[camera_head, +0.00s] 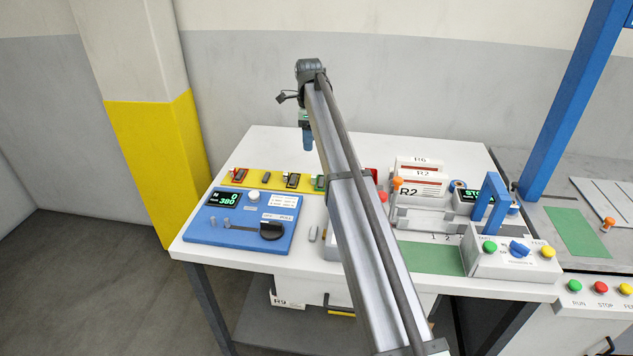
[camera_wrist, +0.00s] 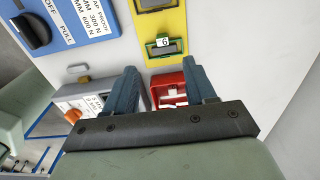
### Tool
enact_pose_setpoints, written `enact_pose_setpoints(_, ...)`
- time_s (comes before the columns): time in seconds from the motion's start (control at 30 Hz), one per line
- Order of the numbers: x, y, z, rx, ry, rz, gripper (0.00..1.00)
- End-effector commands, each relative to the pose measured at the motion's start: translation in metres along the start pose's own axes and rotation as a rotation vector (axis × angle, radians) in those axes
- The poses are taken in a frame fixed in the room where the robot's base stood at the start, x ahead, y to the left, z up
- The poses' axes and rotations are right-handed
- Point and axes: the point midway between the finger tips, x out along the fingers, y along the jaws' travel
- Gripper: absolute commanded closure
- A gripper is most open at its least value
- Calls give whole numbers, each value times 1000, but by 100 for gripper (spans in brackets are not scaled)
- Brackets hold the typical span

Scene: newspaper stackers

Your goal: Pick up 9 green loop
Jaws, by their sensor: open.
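A small green-rimmed loop (camera_wrist: 157,50) with a dark middle lies on the yellow strip (camera_wrist: 170,20). A white tag on it shows a digit that reads as 6 from this side. The loop appears just past the fingertips in the wrist view. In the head view my gripper (camera_head: 308,146) hangs above the strip, apart from it.
A red tray (camera_wrist: 168,88) sits beside the strip's end, near the fingers. A blue panel (camera_head: 205,232) with a black knob stands in front of the strip. Other small pieces lie along the strip to the left. The white table (camera_head: 275,145) behind it is clear.

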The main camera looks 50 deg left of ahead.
Motion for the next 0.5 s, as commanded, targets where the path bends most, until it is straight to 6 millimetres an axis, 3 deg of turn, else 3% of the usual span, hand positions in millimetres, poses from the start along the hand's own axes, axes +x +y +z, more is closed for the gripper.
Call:
enact_pose_setpoints(0.17, 15, 1, 0, 4, 0, 0, 45)
enact_pose_setpoints(0.5, 71, 1, -1, 2, 0, 2, 45)
